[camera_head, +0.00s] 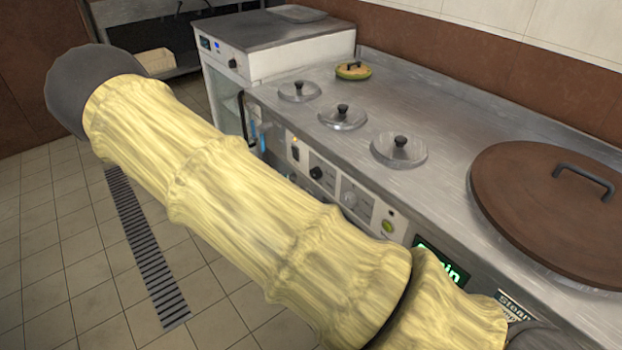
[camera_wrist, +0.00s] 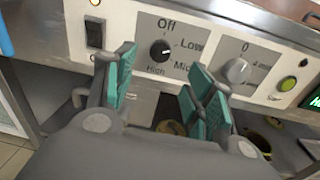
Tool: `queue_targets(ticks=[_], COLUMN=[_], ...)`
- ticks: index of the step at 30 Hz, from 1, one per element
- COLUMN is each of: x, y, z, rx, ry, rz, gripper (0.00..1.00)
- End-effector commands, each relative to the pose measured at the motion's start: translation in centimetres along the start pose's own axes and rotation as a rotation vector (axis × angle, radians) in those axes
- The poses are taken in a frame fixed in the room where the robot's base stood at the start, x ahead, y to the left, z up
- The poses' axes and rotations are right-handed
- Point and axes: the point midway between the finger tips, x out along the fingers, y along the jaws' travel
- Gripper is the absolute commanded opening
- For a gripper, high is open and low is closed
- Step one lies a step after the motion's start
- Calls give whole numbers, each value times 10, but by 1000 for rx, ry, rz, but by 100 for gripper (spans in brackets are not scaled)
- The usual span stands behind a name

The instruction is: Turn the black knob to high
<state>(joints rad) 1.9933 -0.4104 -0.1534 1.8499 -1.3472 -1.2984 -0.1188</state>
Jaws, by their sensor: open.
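The black knob (camera_wrist: 160,50) sits on the light control panel in the wrist view, with Off above it, Low and Mid to its right, and High at its lower left. A small pale mark shows on its face, but I cannot tell surely which label it points to. The knob also shows in the head view (camera_head: 316,172), just beyond my yellow-sleeved arm. My gripper (camera_wrist: 159,68) is open and empty, its teal-padded fingers spread below and to either side of the knob, with no visible contact. My gripper is hidden in the head view.
A grey timer knob (camera_wrist: 237,70) and a green button (camera_wrist: 287,83) are right of the black knob; a rocker switch (camera_wrist: 95,33) is left. Small lidded pots (camera_head: 342,116) and a large brown lid (camera_head: 545,215) top the steel counter. Tiled floor lies left.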

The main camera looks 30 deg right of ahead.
Motion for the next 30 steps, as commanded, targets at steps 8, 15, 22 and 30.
queue_targets(ticks=[8, 15, 22, 30], x=[46, 77, 90, 91], y=[-1, -1, -1, -1], z=[-2, -2, -1, -1], rx=[-1, -1, -1, 0], ry=[0, 2, 3, 3], rz=[-3, -2, -2, -2], gripper=[54, 54, 54, 54])
